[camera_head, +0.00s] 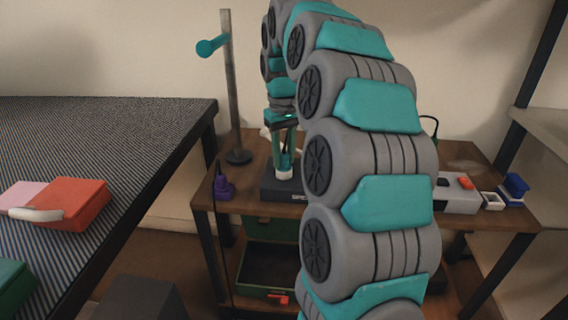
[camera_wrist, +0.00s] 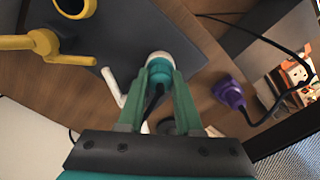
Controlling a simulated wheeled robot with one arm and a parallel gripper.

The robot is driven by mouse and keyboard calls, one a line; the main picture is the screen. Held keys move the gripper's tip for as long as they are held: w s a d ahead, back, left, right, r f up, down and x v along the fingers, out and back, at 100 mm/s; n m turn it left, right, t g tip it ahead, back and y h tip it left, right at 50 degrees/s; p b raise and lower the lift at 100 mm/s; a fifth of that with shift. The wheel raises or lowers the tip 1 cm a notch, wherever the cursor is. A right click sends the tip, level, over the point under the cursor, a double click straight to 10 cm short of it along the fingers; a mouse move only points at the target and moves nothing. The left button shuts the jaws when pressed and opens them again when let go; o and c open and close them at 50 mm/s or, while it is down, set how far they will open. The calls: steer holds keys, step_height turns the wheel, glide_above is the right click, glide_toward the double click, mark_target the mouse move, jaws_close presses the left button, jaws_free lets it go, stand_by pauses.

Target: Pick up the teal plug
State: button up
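The teal plug (camera_wrist: 166,73) shows in the wrist view between my fingertips, with a white end (camera_wrist: 159,57) pointing away from me and a dark cord running back between the fingers. My gripper (camera_wrist: 163,78) has its two green fingers close against the plug's sides and looks shut on it. In the head view, my gripper (camera_head: 285,150) points down at the black box (camera_head: 284,193), with the white end just below the fingertips. I cannot tell whether that end rests on the box or is apart from it.
A purple plug (camera_wrist: 229,93) with a black cord lies on the wooden table (camera_head: 258,160). A metal stand (camera_head: 232,90) rises behind. Yellow parts (camera_wrist: 42,42) and a white rod (camera_wrist: 112,86) are near the box. A grey box (camera_head: 456,198) and blue part (camera_head: 515,186) are at right.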

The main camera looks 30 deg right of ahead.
mark_target(284, 152)
jaws_close()
steer(key=shift+r, duration=0.15)
stand_by(0.4)
steer(key=shift+r, duration=1.55)
steer(key=shift+s+r+b, duration=0.1)
steer(key=shift+s+b, duration=0.1)
steer(key=shift+b, duration=0.1)
steer(key=s+a+b, duration=0.1)
steer(key=s+a, duration=0.2)
steer(key=s, duration=0.4)
steer(key=s+a+r, duration=0.1)
steer(key=s+a, duration=0.2)
steer(key=s, duration=0.4)
steer(key=shift+s+r+b, duration=0.2)
steer(key=shift+b, duration=0.2)
